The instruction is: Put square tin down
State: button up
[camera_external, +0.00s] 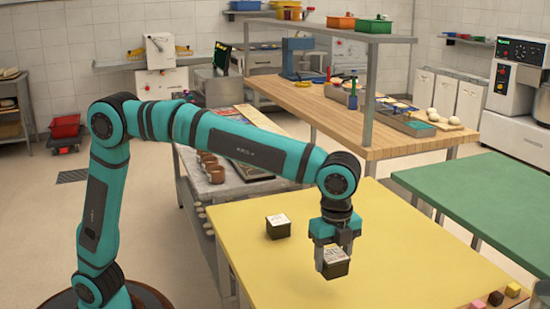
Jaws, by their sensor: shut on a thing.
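My gripper (334,255) is over the yellow table (400,240) and points down. It is shut on a small dark square tin (335,268) with a pale top. I cannot tell whether this tin touches the table or hangs a little above it. A second dark square tin with a pale label on top (278,227) stands upright on the yellow table, to the left of and behind my gripper, apart from it.
Several small coloured blocks (496,298) lie at the table's front right corner. A green table (480,195) stands to the right. A wooden bench with an overhead shelf (400,135) stands behind. The middle and right of the yellow table are clear.

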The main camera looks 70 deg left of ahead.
aim_at(333, 255)
jog(key=shift+f, duration=2.8)
jog(key=shift+f, duration=0.1)
jog(key=o, duration=1.1)
notch_tip(333, 255, up, 12)
jog(key=shift+r, duration=0.15)
